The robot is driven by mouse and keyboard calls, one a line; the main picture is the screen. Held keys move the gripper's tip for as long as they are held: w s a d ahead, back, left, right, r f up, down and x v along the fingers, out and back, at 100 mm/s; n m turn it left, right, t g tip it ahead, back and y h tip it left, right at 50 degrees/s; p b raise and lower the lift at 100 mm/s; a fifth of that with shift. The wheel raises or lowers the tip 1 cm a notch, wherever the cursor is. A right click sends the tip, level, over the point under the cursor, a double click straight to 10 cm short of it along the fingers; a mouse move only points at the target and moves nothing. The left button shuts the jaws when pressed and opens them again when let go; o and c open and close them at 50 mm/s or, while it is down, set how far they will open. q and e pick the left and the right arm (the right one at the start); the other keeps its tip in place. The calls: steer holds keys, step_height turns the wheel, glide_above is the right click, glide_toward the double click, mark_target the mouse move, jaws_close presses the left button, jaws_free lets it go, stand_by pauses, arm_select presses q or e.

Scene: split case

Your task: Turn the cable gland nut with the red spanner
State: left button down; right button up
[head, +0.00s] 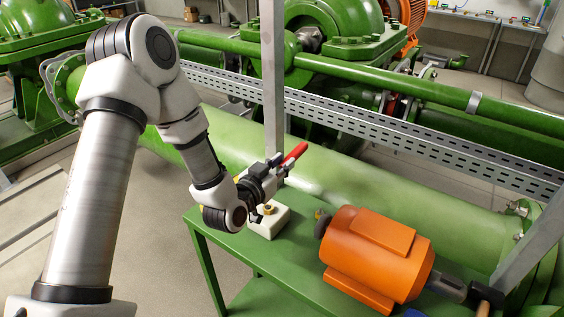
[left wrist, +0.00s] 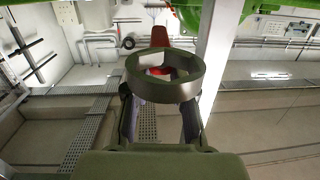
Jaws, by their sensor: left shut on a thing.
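The red spanner (head: 295,152) is in my left gripper (head: 277,168) in the head view, its red handle pointing up and to the right, above the table. In the left wrist view, its dark grey ring end (left wrist: 164,88) stands in front of the fingers, with the red handle (left wrist: 160,33) beyond. My left gripper is shut on it. A pale block (head: 270,226) stands on the green table below the gripper, with a small brass-coloured fitting on top, likely the cable gland nut (head: 268,209). The spanner is apart from this nut. My right gripper is not in view.
An orange motor (head: 373,256) lies on the green table (head: 290,262) right of the block. A dark-headed tool (head: 489,295) is at the lower right. A metal post (head: 273,80) rises behind the gripper, and a large green pipe (head: 400,196) runs behind the table.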

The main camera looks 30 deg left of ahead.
arm_select(q)
steer(key=h+p, duration=0.1)
steer(key=r+m+h+p, duration=0.1)
steer(key=shift+s+a+h, duration=0.2)
steer(key=shift+a+h, duration=0.1)
steer(key=shift+a, duration=0.05)
step_height(320, 180, down, 6)
steer(key=b, duration=0.6)
steer(key=shift+d+f, duration=0.1)
steer(key=shift+f, duration=0.15)
steer(key=shift+d, duration=0.1)
steer(key=shift+f, duration=0.1)
steer(key=shift+f, duration=0.5)
steer(key=shift+s+f, duration=0.1)
steer(key=shift+f, duration=0.65)
stand_by(0.8)
